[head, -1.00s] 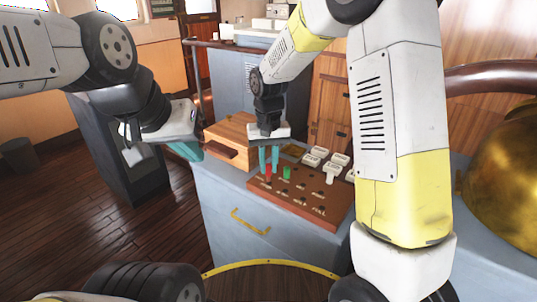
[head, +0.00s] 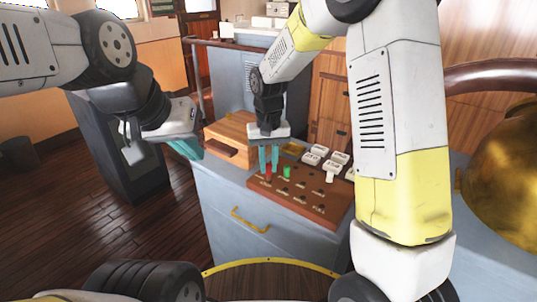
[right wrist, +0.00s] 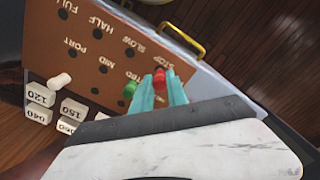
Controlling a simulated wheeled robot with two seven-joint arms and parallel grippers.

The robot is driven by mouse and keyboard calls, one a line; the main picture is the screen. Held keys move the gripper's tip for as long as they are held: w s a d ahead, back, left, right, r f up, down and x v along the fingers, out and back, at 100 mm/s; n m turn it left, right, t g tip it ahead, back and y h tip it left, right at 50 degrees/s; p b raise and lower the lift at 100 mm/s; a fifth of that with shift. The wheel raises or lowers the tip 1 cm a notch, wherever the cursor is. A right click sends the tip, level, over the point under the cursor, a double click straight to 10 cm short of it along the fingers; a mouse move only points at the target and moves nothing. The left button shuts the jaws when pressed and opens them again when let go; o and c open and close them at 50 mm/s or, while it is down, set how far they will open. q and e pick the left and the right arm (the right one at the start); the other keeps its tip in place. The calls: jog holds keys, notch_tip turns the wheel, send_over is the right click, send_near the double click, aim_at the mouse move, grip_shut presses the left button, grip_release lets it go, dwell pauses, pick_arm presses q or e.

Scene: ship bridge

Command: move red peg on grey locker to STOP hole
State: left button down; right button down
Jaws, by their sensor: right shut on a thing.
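My right gripper (head: 268,159) is over the far left part of a brown peg board (head: 322,205), shut on the red peg (head: 267,171). The peg also shows in the right wrist view (right wrist: 159,77), between the teal fingers and beside the printed word STOP. I cannot tell whether its lower end is in a hole. A green peg (head: 287,172) stands just right of it on the board. The board lies on the grey locker (head: 215,195). My left gripper (head: 187,148) is left of the locker, away from the board; its finger gap is unclear.
A wooden box (head: 231,138) stands behind the board's left end. White number blocks (head: 318,153) lie behind the board, and a white peg (head: 331,173) is near them. A brass dome (head: 505,175) is at the right. A yellow handle (head: 250,222) juts from the locker front.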

jog(key=shift+f, duration=0.45)
jog(key=shift+f, duration=0.35)
jog(key=shift+f, duration=0.3)
dwell(0.3)
jog(key=c, duration=1.2)
grip_release()
jog(key=shift+c, duration=0.2)
jog(key=shift+r, duration=3.5)
